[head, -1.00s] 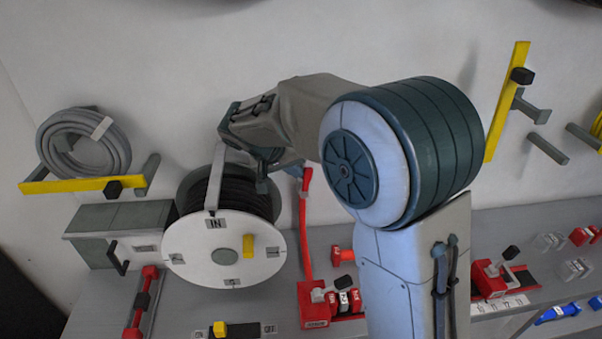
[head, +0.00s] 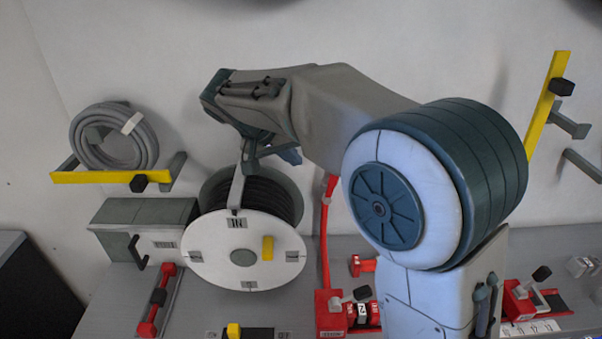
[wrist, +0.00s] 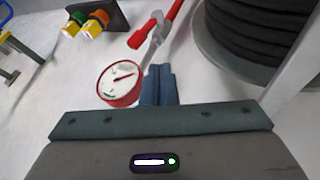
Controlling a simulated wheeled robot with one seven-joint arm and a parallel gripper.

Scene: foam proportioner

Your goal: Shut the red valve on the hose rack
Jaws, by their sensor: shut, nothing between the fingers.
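My gripper (head: 288,155) is up behind the hose reel in the head view, partly hidden by my own wrist and arm. In the wrist view my gripper (wrist: 158,85) is shut and empty. A red lever handle (wrist: 158,24) on a pale fitting lies just beyond the fingertips, apart from them as far as I can tell. A red-rimmed round gauge (wrist: 121,83) is left of the fingers. In the head view a long red bar (head: 325,240) stands beside the reel; I cannot tell whether it is that lever. No rack is clearly identifiable around the lever.
A white hose reel (head: 205,265) with dark hose stands on the bench; its hose (wrist: 265,30) also fills the wrist view's upper right. A yellow bracket (head: 90,177) holds a grey hose coil (head: 90,155) at left. Orange-and-green fittings (wrist: 88,22) are at the wrist view's upper left.

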